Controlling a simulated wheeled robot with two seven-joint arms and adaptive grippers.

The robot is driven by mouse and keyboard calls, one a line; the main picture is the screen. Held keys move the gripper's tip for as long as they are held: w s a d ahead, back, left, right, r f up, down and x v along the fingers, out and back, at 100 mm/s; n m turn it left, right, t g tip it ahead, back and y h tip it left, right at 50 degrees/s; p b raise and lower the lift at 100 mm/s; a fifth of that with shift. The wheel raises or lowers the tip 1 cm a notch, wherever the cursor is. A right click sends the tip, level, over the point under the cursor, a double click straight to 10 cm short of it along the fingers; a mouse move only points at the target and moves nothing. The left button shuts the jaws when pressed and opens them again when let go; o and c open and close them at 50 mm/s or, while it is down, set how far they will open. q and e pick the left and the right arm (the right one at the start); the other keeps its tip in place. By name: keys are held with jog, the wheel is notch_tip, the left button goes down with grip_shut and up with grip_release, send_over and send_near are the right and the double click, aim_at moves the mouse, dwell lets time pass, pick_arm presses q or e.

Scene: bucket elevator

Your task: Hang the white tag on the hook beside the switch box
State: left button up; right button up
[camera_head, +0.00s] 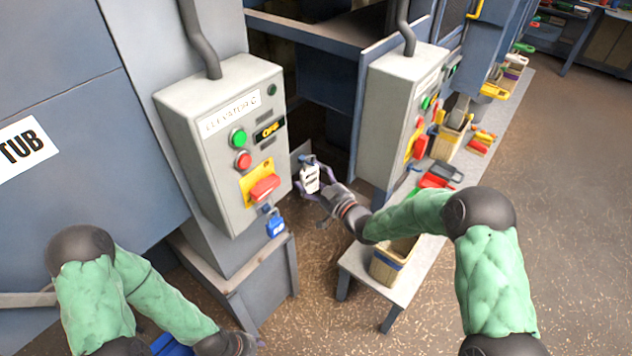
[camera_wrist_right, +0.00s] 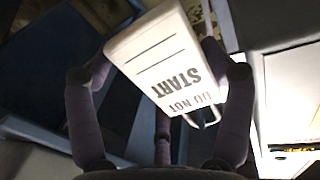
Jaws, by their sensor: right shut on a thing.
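The white tag (camera_head: 309,178) is in my right gripper (camera_head: 314,188), held just to the right of the grey switch box (camera_head: 222,160). In the right wrist view the tag (camera_wrist_right: 165,55) fills the space between the fingers and reads "DO NOT START", upside down and tilted. A thin loop shows past its lettered end. A small dark bluish part shows at the tag's top in the head view; I cannot tell whether it is the hook or part of the tag. My left gripper (camera_head: 245,346) is low at the bottom edge, mostly cut off.
The switch box has green and red buttons, a red switch on a yellow plate (camera_head: 262,184) and a blue padlock (camera_head: 276,225) below. A second grey box (camera_head: 390,120) stands to the right. A bench (camera_head: 400,292) with bins and tools runs along the right. Floor beyond is open.

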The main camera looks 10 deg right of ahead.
jog(key=shift+w+f+b, duration=0.1)
jog(key=shift+f+b, duration=0.7)
jog(key=shift+b, duration=0.05)
dwell(0.6)
jog(key=o, duration=1.1)
jog(key=shift+c, duration=0.2)
jog(key=w+d+v, duration=0.1)
jog(key=d+v, duration=0.1)
jog(key=v, duration=0.7)
jog(key=shift+s+f, duration=0.3)
jog(key=shift+s, duration=0.1)
dwell(0.5)
jog(key=shift+d, duration=0.1)
dwell(0.4)
